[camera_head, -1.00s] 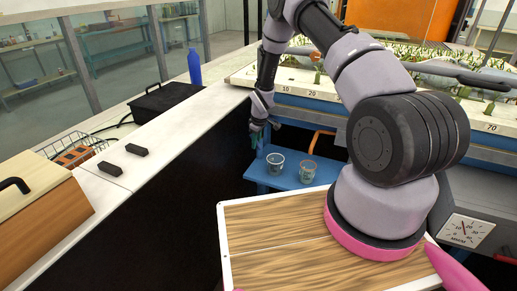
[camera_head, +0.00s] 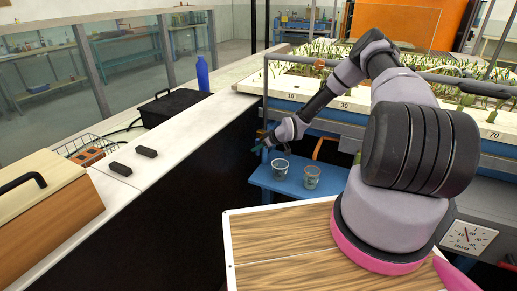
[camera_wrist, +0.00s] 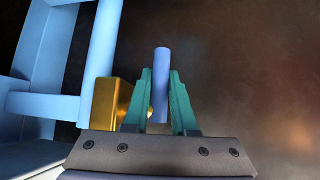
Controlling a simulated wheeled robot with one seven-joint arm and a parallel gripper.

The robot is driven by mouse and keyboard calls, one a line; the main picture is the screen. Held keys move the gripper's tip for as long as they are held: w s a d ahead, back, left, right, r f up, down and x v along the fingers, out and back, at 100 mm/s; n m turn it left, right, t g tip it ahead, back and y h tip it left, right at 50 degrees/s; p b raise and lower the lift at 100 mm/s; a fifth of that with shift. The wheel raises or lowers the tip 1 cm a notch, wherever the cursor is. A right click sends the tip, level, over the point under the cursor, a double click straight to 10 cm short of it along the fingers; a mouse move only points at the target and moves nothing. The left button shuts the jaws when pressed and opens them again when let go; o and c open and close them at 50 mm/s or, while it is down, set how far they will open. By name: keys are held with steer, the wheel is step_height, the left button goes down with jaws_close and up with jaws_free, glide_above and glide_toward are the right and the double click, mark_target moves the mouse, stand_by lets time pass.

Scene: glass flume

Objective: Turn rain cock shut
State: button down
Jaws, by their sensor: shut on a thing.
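The rain cock shows in the wrist view as a brass body (camera_wrist: 108,103) with a blue bar-like handle (camera_wrist: 161,72). My gripper (camera_wrist: 160,82) has its two green fingers on either side of this handle and is shut on it. The handle stands lengthwise between the fingers, and its end sticks out past the tips. The brass body lies just left of the left finger, and part of it is hidden by my gripper. In the head view my gripper (camera_head: 259,146) is small, at the flume's near left corner, beside the blue stand. The cock is too small there to read its angle.
A blue low table (camera_head: 290,181) holds two cups (camera_head: 280,168), (camera_head: 311,177) just below my gripper. The planted flume bed (camera_head: 300,86) lies behind. A white counter (camera_head: 190,130) with a black case (camera_head: 172,107) and blue bottle (camera_head: 203,74) runs along the left. Blue frame bars (camera_wrist: 103,45) stand left of the cock.

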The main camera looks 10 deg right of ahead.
stand_by(0.4)
steer(key=c, duration=1)
jaws_free()
steer(key=shift+f, duration=0.1)
steer(key=v, duration=1.1)
